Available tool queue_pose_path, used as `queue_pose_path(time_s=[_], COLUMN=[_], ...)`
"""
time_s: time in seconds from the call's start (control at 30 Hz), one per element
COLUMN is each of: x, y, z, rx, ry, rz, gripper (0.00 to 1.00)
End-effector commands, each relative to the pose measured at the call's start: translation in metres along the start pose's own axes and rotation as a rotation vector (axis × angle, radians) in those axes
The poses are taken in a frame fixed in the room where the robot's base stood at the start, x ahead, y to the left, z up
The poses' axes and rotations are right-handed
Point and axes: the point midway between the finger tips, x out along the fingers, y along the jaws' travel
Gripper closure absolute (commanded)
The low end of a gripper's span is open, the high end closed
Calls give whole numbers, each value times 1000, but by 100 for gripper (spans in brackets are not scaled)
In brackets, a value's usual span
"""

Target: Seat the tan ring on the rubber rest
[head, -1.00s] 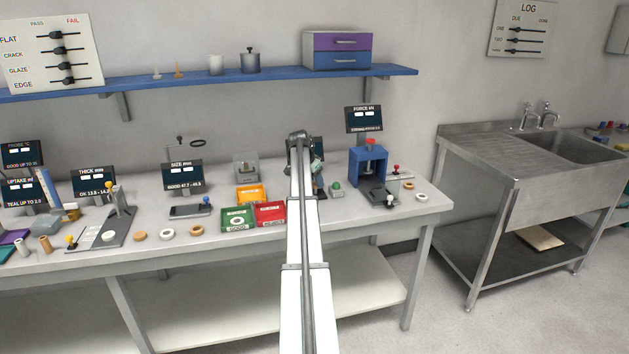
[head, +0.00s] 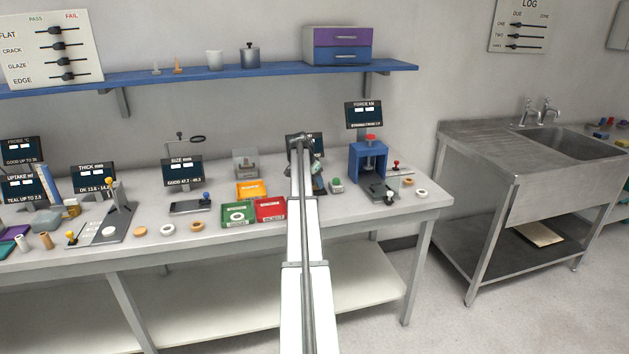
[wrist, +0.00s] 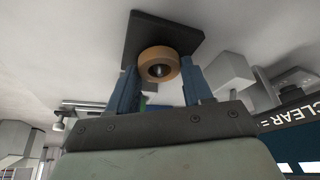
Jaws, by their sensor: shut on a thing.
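In the wrist view, my gripper (wrist: 159,67) has a tan ring (wrist: 146,63) between its two blue fingers. The ring's hole faces the camera, and something small and pale shows inside it. Behind the ring is a dark square pad (wrist: 165,30), which looks like the rubber rest. I cannot tell whether the ring touches the pad or is a little apart from it. In the head view, my arm hides the held ring and the pad, and only part of my gripper (head: 318,175) shows beside the arm.
Left of my arm are green (head: 238,215), red (head: 271,208) and orange (head: 251,188) trays. Other rings lie along the bench front, including a tan one (head: 139,232).

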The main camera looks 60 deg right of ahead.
Motion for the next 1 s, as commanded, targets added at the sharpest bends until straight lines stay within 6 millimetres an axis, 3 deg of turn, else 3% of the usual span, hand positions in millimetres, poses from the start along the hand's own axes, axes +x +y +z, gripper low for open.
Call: queue_pose_path(time_s=[0.93, 0.97, 1.0], x=[7, 7, 7], y=[0, 0, 0], z=[3, 3, 3], rx=[0, 0, 0], ry=[1, 1, 0], rz=[-1, -1, -1], gripper=[80, 48, 44])
